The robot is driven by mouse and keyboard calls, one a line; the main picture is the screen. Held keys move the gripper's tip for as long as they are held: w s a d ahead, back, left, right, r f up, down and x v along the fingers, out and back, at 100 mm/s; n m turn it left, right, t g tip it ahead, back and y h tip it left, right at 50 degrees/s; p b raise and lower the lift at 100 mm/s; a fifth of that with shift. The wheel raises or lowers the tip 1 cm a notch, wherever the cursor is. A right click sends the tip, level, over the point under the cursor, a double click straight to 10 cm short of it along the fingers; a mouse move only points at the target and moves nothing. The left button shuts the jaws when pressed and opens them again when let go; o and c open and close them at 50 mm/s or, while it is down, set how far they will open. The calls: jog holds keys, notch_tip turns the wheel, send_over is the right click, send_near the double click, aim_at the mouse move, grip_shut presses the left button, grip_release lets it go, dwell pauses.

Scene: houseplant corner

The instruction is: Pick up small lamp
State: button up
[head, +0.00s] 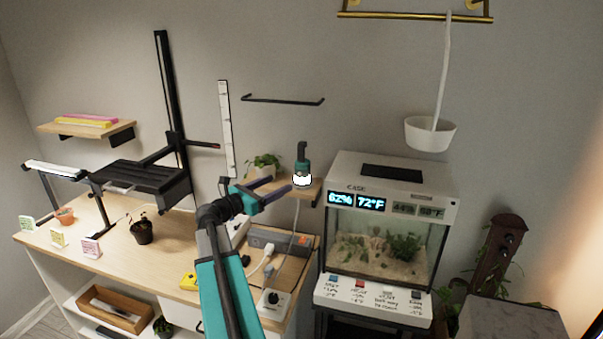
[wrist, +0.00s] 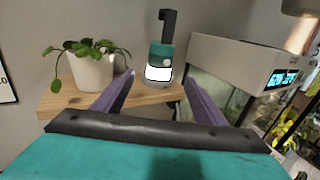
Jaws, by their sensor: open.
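The small lamp (head: 302,171) is a teal lantern with a glowing white band and a black hooked handle. It stands upright on a small wooden wall shelf (head: 309,190). In the wrist view the lamp (wrist: 160,58) is near the shelf's right end, right of the potted plant. My gripper (head: 281,181) is open and empty, its two purple fingers pointing toward the lamp from the left in the head view. In the wrist view the lamp shows between the fingertips (wrist: 159,79), seemingly just beyond them. I see no contact.
A trailing plant in a white pot (wrist: 93,72) shares the shelf, close by the left finger. A terrarium case (head: 390,220) stands right of the shelf. A desk (head: 120,245) with a power strip and cables lies below.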

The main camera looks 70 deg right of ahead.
aim_at(297, 174)
jog(key=p+x, duration=0.2)
jog(key=x, duration=0.5)
jog(key=shift+w+r, duration=0.1)
jog(key=shift+s+d, duration=0.25)
jog(key=shift+d, duration=0.2)
jog(key=shift+p+x, duration=0.75)
jog(key=shift+x, duration=0.2)
jog(key=p+x, duration=0.1)
jog(key=x, duration=0.1)
jog(key=shift+s+d+r, duration=0.1)
jog(key=shift+d, duration=0.2)
jog(key=shift+s+d+p, duration=0.2)
jog(key=shift+d+p, duration=0.1)
jog(key=shift+d, duration=0.05)
jog(key=c, duration=1.3)
